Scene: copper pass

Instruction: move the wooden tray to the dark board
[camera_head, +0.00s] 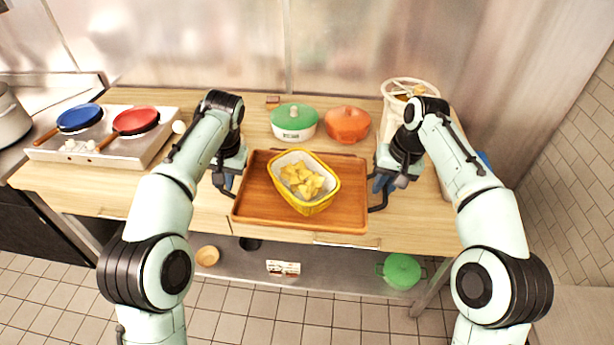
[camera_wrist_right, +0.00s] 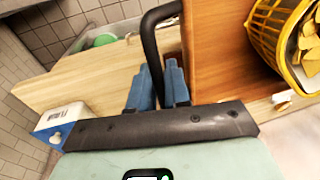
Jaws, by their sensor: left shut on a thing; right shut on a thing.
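The wooden tray (camera_head: 252,205) is reddish brown with a dark handle at each side. It is at the front middle of the counter; I cannot tell whether it touches the counter or is held just above. A yellow dish (camera_head: 312,204) with yellow pieces is in it. My left gripper (camera_head: 229,182) is shut on the tray's left side handle. My right gripper (camera_head: 381,184) is shut on the right side handle. In the right wrist view, the blue fingers (camera_wrist_right: 158,88) close at the black handle (camera_wrist_right: 152,45) beside the tray (camera_wrist_right: 213,60). I cannot make out a dark board.
Behind the tray stand a green-lidded pot (camera_head: 294,119) and an orange pot (camera_head: 347,124). A cream basket (camera_head: 397,88) is at the back right. A stove (camera_head: 140,152) with blue and red pans is at the left. Bare counter (camera_head: 80,190) lies left of my left arm.

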